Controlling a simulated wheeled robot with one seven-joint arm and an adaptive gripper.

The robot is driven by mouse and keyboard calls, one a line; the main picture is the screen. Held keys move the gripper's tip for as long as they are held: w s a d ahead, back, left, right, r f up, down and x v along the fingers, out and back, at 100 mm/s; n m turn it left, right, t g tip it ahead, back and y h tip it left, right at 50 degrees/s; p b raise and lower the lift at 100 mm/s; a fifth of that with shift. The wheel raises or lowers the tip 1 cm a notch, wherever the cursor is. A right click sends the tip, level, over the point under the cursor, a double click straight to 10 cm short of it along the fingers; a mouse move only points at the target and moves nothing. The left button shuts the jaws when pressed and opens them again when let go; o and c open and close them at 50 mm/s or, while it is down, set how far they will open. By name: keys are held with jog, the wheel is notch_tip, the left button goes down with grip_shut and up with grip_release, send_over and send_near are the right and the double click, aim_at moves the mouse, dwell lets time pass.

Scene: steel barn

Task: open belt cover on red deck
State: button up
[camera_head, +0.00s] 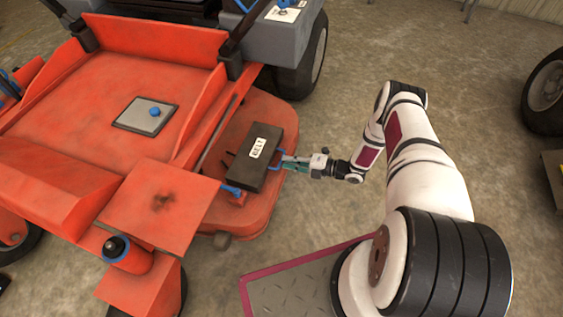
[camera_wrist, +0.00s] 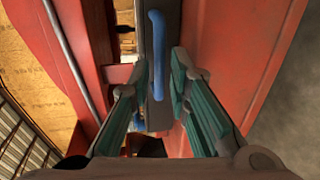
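The belt cover (camera_head: 242,168) is a dark box-like lid with a white "BELT" label (camera_head: 258,148), lying shut on the right part of the red deck (camera_head: 250,215). A blue handle (camera_wrist: 156,55) stands on its near edge in the wrist view; in the head view its end (camera_head: 279,160) shows at my gripper's tips. My gripper (camera_head: 293,163) reaches in from the right at the cover's side. In the wrist view my gripper (camera_wrist: 160,85) has its teal fingers apart, with the handle between or just beyond the tips. I cannot tell whether they touch it.
A grey plate with a blue knob (camera_head: 155,112) lies on the red floor pan. A blue lever (camera_head: 231,189) sits by the cover's lower end. A black wheel (camera_head: 546,90) stands at the far right. The concrete floor (camera_head: 340,110) between is clear.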

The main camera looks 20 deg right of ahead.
aim_at(261, 156)
jog(key=shift+b+x, duration=0.35)
jog(key=shift+x, duration=1.4)
grip_shut()
jog(key=shift+r, duration=0.15)
